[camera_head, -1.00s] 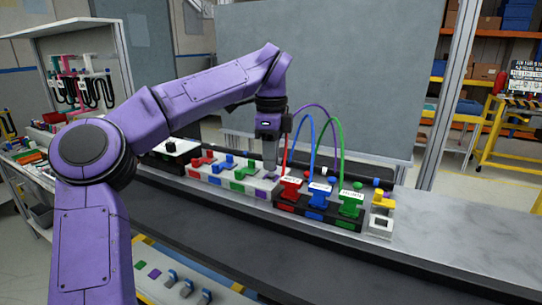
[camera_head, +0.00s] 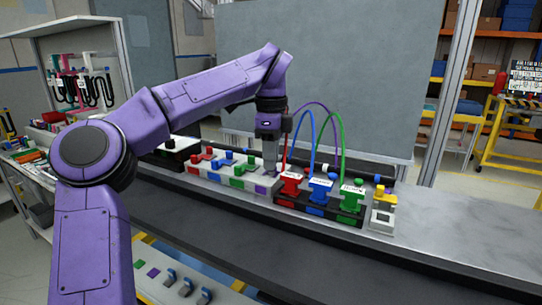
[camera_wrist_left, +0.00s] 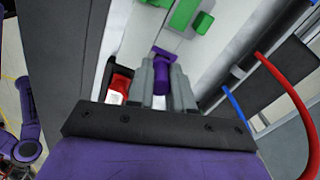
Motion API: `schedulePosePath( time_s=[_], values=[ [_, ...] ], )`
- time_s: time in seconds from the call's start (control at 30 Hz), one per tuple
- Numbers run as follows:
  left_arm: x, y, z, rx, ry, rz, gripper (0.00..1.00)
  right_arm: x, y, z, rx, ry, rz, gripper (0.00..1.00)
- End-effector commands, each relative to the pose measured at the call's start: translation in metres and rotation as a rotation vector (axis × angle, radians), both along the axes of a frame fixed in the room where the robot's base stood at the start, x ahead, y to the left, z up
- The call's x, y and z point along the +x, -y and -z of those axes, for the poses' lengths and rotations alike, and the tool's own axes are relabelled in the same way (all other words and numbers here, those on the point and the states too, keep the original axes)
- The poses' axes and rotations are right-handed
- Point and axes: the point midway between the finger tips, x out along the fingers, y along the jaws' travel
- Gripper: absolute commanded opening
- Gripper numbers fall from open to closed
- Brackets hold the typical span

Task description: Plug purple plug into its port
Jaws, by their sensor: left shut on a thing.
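My left gripper (camera_head: 270,168) points down over the right end of a white port strip on the bench. It is shut on the purple plug (camera_wrist_left: 160,64), which shows between the fingertips in the left wrist view. A purple cable (camera_head: 318,107) arcs from beside the gripper to the right. A purple patch (camera_head: 261,190) marks the strip's right end, just below the fingers. The fingers hide most of the plug and the port, so I cannot tell whether the plug is seated. My right gripper is not in view.
Red (camera_head: 290,183), blue (camera_head: 320,190) and green (camera_head: 351,198) connectors with arching cables stand on a black block close to the right. Other plugs stand along the white strip (camera_head: 224,178) to the left. A yellow part (camera_head: 386,197) is farther right. The front bench surface is clear.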

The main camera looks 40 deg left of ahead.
Motion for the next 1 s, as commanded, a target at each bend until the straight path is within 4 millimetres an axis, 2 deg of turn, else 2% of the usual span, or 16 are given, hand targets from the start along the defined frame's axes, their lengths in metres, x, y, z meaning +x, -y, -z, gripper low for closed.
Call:
schedulePosePath(
  time_s=[0.3, 0.33, 0.4, 0.43, 0.67, 0.77, 0.87, 1.0],
  values=[
    [0.0, 0.0, 0.009, 0.0, 0.0, 0.0, 0.0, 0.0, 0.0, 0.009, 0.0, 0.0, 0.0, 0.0],
    [0.0, 0.0, 0.009, 0.0, 0.0, 0.0, 0.24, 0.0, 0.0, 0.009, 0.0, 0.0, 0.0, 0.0],
    [0.0, 0.0, 0.008, 0.0, 0.0, 0.0, 0.47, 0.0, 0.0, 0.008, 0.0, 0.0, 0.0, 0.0],
    [0.0, 0.0, 0.008, 0.0, 0.0, 0.0, 0.5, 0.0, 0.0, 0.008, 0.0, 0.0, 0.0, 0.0],
    [0.0, 0.0, 0.008, 0.0, 0.0, 0.0, 0.5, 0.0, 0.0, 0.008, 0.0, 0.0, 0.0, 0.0],
    [0.0, 0.0, 0.001, 0.001, -0.001, -0.001, 0.5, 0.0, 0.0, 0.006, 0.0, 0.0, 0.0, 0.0],
    [0.0, 0.0, -0.017, 0.003, 0.001, -0.003, 0.5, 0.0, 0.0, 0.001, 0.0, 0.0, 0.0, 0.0],
    [0.001, 0.0, -0.054, 0.004, 0.002, -0.004, 0.5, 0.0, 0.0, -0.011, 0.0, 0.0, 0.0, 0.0]
  ],
)
